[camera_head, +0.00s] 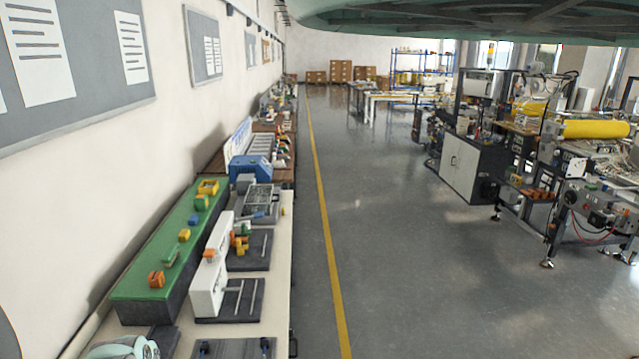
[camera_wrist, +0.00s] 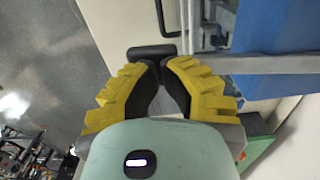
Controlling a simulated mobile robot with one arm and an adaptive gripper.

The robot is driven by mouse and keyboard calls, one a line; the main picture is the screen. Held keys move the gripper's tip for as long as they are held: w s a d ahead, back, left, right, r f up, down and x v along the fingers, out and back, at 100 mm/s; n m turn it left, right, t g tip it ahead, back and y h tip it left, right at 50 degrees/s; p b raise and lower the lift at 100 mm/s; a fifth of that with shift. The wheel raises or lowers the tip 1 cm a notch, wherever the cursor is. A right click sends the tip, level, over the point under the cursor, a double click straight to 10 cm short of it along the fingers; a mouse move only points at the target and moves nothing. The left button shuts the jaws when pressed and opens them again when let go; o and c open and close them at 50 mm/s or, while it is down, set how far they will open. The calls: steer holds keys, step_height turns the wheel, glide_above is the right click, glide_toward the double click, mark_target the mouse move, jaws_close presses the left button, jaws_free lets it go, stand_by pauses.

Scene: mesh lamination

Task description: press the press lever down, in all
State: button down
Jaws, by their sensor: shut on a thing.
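In the wrist view my gripper (camera_wrist: 162,68) has yellow ribbed fingers with black inner pads. The fingertips are together at a short black bar (camera_wrist: 150,53), which looks like the grip of the press lever. My gripper is shut on this bar, though the fingertips hide part of it. A grey metal bar (camera_wrist: 270,64) runs to the right from near the fingertips; I cannot tell whether it is the lever's arm. Neither my gripper nor the lever can be clearly made out in the head view.
The pale bench (camera_head: 262,325) runs along the left wall. It carries a green-topped block (camera_head: 160,265), a white fixture (camera_head: 208,288) and a blue machine (camera_head: 250,168). The grey floor (camera_head: 400,270) right of the yellow line is clear. Machinery (camera_head: 480,165) stands at the right.

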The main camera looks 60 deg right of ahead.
steer(key=shift+r+p, duration=1.7)
steer(key=shift+r, duration=2.2)
step_height(320, 180, up, 5)
steer(key=p, duration=0.4)
steer(key=shift+r+p, duration=0.15)
steer(key=shift+p, duration=0.2)
